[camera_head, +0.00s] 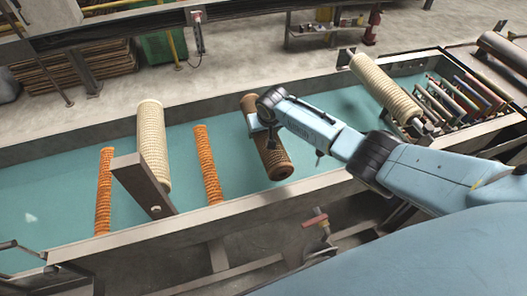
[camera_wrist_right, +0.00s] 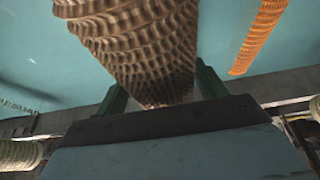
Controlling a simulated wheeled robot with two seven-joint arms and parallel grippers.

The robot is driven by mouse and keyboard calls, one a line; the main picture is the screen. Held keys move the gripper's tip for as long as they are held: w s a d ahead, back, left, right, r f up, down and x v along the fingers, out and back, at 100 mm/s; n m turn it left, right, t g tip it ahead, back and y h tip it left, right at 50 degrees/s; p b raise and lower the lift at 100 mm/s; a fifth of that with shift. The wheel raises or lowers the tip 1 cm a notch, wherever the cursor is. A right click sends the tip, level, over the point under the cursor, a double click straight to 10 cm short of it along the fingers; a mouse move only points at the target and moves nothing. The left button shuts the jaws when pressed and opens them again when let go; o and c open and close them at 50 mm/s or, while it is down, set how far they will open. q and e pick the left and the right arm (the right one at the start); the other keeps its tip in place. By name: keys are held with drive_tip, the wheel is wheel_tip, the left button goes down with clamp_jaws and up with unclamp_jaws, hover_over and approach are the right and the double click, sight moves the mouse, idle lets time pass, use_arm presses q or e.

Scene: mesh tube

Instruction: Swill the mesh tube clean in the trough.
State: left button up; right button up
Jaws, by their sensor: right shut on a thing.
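The mesh tube (camera_head: 273,158) is brown with a ridged surface. It slants across the trough (camera_head: 240,207), over the teal liquid, with its dark open end towards the front wall. My right gripper (camera_head: 262,125) is shut on the tube near its far half. In the wrist view the tube (camera_wrist_right: 135,45) fills the upper middle, between the dark green fingers of the right gripper (camera_wrist_right: 162,92). I cannot tell how deep the tube sits in the liquid. My left gripper is not in view.
A pale ribbed roller (camera_head: 152,145) and two orange ribbed rods (camera_head: 207,165) (camera_head: 104,190) lie across the trough at left. Another pale roller (camera_head: 385,88) and a rack of coloured bars (camera_head: 460,95) are at right. Open liquid lies either side of the tube.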

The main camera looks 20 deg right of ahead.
wheel_tip(320, 180, up, 5)
drive_tip(key=p, duration=0.4)
drive_tip(key=shift+f, duration=0.15)
drive_tip(key=shift+r, duration=0.35)
drive_tip(key=shift+r+p, duration=0.55)
drive_tip(key=shift+r, duration=0.55)
